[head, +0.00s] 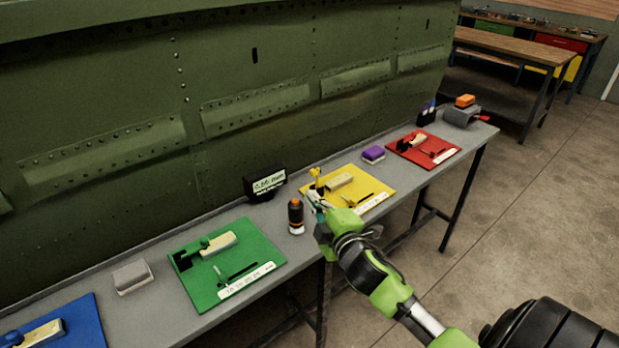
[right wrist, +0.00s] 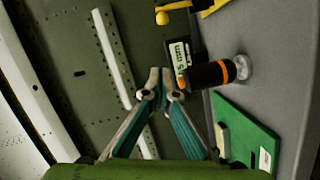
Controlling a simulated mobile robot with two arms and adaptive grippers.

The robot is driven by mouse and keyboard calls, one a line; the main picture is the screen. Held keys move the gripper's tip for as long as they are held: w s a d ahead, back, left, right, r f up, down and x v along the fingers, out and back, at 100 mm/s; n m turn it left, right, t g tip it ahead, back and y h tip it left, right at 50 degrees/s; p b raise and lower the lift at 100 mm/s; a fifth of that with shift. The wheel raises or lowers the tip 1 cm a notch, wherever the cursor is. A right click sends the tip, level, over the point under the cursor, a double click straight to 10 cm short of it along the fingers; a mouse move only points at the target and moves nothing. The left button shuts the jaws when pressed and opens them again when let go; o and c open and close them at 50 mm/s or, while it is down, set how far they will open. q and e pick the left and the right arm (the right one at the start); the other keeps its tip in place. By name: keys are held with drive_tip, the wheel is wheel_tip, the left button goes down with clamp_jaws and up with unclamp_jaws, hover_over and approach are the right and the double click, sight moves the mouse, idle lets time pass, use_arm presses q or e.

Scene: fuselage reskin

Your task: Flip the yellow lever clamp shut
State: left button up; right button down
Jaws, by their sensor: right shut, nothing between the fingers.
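The yellow lever clamp (head: 317,177) stands at the left edge of the yellow board (head: 377,183), its lever pointing up with a knob on top. The knob and arm of the lever also show at the top of the right wrist view (right wrist: 174,14). My right gripper (head: 311,194) is shut and empty, its fingertips just in front of the clamp in the head view and hiding its lower part. In the right wrist view the fingertips (right wrist: 160,78) meet, with the lever above them and apart. My left gripper is not in view.
A dark bottle with orange bands (head: 296,216) and a black display box (head: 265,184) stand left of my right gripper. A green board (head: 262,247) lies further left, a red board (head: 447,142) to the right. The green fuselage panel (head: 130,110) rises behind the bench.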

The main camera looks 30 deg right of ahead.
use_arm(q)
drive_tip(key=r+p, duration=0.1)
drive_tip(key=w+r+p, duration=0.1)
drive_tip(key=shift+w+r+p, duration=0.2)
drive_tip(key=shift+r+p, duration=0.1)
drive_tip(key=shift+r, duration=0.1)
use_arm(e)
drive_tip(key=w+d+f, duration=0.2)
drive_tip(key=w+d, duration=0.3)
drive_tip(key=w, duration=0.5)
drive_tip(key=shift+d+f, duration=0.15)
drive_tip(key=shift+d, duration=0.2)
